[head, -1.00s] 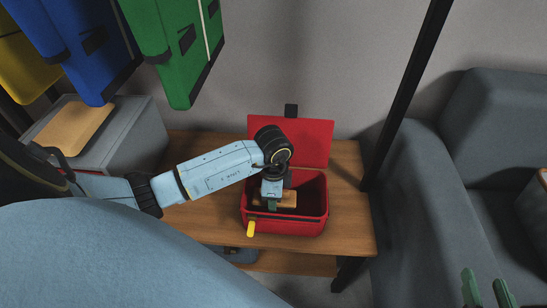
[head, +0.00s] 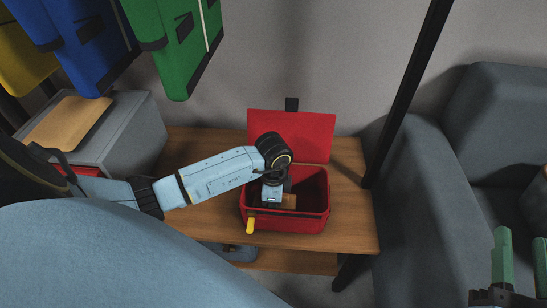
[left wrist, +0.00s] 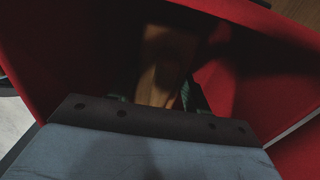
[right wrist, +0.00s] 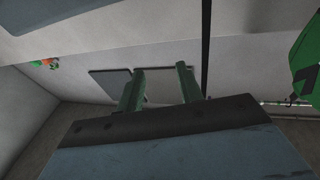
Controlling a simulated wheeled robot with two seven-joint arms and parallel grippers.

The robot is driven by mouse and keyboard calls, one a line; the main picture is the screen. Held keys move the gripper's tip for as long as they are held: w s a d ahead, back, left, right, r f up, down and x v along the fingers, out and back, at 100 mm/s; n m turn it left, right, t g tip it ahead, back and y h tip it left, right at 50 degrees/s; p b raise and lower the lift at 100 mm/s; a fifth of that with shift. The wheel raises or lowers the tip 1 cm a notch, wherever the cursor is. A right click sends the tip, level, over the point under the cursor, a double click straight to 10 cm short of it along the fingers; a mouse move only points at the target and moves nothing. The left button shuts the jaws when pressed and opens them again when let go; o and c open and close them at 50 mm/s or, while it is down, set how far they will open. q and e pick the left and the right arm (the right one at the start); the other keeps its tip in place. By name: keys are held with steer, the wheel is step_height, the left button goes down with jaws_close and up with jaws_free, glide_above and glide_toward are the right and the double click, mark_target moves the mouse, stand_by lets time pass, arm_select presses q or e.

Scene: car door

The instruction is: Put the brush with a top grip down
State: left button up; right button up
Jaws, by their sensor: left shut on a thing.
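The brush (head: 289,201) shows as a wooden block inside the open red box (head: 312,218) on the wooden bench. My left gripper (head: 271,204) reaches down from above into the box and is shut on the brush. In the left wrist view, the brush's wooden body (left wrist: 160,66) lies between the green fingers, inside the dark red walls. Its underside and the box floor are hidden in shadow, so I cannot tell whether it touches the floor. My right gripper (head: 507,262) is open and empty at the lower right, away from the box.
The box's red lid (head: 291,137) stands open at the back. A yellow handle (head: 250,226) sticks out at the box's front. A grey container (head: 130,135) stands left on the bench (head: 352,215). A grey sofa (head: 425,200) and a black post (head: 405,95) are right.

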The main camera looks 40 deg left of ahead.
arm_select(q)
steer(key=shift+f, duration=0.15)
steer(key=o, duration=0.9)
